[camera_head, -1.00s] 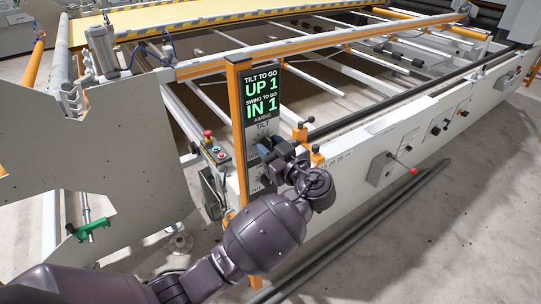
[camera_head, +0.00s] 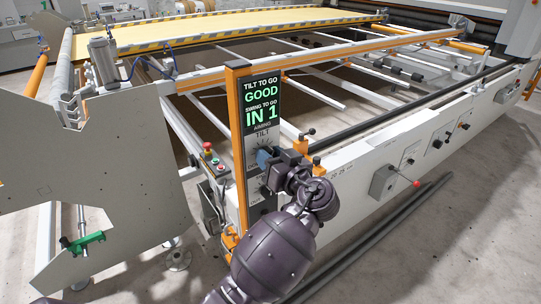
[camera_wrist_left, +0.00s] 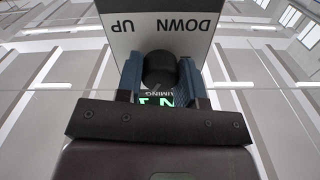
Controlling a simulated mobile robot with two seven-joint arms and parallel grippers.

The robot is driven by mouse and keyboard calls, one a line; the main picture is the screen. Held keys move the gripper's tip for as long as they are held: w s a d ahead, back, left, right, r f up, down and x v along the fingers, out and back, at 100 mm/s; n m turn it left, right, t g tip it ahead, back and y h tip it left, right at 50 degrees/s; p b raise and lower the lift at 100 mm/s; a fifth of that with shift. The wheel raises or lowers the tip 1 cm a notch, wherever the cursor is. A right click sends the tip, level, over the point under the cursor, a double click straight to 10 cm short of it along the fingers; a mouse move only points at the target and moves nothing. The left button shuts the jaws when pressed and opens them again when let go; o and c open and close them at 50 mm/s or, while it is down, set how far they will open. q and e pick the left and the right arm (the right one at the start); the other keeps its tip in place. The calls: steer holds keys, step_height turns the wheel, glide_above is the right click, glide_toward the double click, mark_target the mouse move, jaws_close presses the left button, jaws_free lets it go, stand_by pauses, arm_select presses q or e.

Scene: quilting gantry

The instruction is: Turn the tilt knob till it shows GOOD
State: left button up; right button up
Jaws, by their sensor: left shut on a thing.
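The display panel (camera_head: 262,98) on the orange post reads TILT TO GO GOOD and SWNG TO GO IN 1, with AIMING below. My left gripper (camera_head: 266,156) is at the dial marked TILT, just under the display, and hides most of it. In the left wrist view, the black round tilt knob (camera_wrist_left: 159,68) sits between the two blue fingers of my left gripper (camera_wrist_left: 161,80), which is shut on it. The words DOWN and UP show upside down on the white plate beyond the knob. My right gripper is in neither view.
The orange post (camera_head: 235,140) stands at the near corner of the quilting frame. A control box with a red button (camera_head: 207,146) is left of it. A grey box with a red-tipped lever (camera_head: 384,182) is on the white beam to the right.

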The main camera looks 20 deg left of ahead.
arm_select(q)
steer(key=shift+m, duration=0.4)
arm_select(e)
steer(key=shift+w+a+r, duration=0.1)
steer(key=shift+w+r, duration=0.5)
arm_select(q)
steer(key=o, duration=0.9)
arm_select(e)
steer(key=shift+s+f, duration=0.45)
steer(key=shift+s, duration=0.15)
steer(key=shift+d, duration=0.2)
